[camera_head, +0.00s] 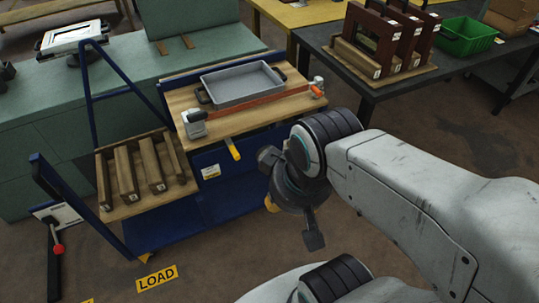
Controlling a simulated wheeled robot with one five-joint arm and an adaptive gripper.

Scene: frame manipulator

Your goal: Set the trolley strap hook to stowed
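The blue-framed trolley (165,235) stands left of centre with a wooden top deck (185,98). A red-orange strap (255,104) runs across the deck along the near side of a grey tray (243,84). A silver buckle-like fitting (195,124) is at its left end. An orange piece (317,90), likely the strap hook, is at its right end by a silver post; whether it is latched is too small to tell. My gripper (290,198) is in front of the trolley's right side, apart from the strap, its dark fingers spread and nothing visible between them.
A yellow handle (233,149) sticks out below the deck's front edge. Wooden blocks (152,170) fill the lower shelf. A green bench (50,115) stands behind left. A dark table (370,85) at right holds wooden frames and a green bin (466,36). A LOAD sign (157,278) marks the floor.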

